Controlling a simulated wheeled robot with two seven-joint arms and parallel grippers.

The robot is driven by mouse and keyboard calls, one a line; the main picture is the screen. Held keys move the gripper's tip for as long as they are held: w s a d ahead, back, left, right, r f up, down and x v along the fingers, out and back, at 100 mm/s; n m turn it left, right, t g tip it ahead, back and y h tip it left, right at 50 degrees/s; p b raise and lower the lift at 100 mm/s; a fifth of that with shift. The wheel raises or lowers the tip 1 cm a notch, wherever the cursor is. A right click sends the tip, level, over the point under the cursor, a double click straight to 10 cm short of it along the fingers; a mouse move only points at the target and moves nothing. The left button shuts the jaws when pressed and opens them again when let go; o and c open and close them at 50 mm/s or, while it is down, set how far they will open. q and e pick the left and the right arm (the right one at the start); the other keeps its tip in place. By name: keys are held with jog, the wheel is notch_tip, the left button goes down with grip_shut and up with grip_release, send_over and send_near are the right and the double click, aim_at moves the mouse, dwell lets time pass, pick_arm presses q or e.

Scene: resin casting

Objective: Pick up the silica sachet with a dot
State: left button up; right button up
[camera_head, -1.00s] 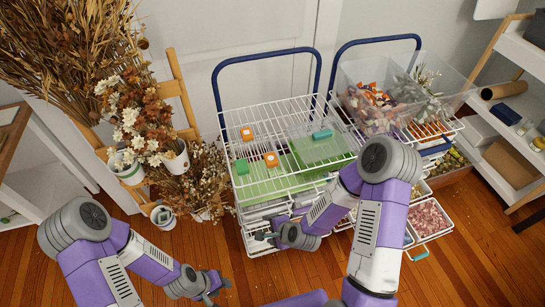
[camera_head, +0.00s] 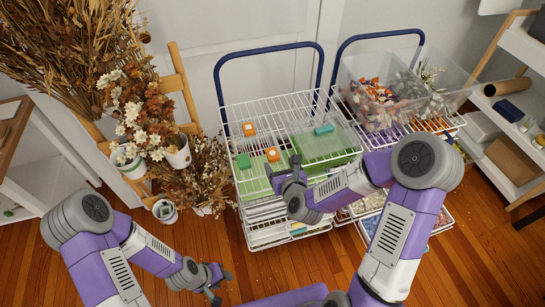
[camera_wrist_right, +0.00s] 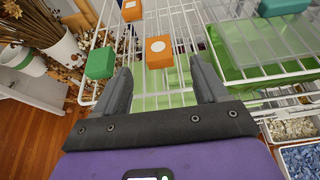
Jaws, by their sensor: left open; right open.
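An orange sachet with a round white dot (camera_wrist_right: 158,46) lies on the white wire rack (camera_wrist_right: 190,15); it also shows in the head view (camera_head: 272,154). A second orange sachet (camera_wrist_right: 131,10) lies farther back (camera_head: 249,129); its pale mark is too small to tell. A green sachet (camera_wrist_right: 100,62) lies left of the dotted one (camera_head: 243,161). A teal one (camera_wrist_right: 283,7) lies to the right (camera_head: 323,129). My right gripper (camera_wrist_right: 165,82) is open and empty, its fingers pointing toward the dotted sachet, which is beyond the tips. My left gripper (camera_head: 221,287) is open and empty, low over the floor.
Green sheets lie beneath the wire top. A second cart carries clear bins (camera_head: 375,105) and drawers, partly hidden by my right arm. Blue push handles (camera_head: 268,47) rise behind both carts. Dried flowers (camera_head: 140,120) and a wooden ladder stand left. Floor in front is clear.

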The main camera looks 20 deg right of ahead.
aim_at(275, 159)
jog(key=x, duration=0.5)
jog(key=shift+a+f+b, duration=0.15)
jog(key=shift+f+b, duration=0.2)
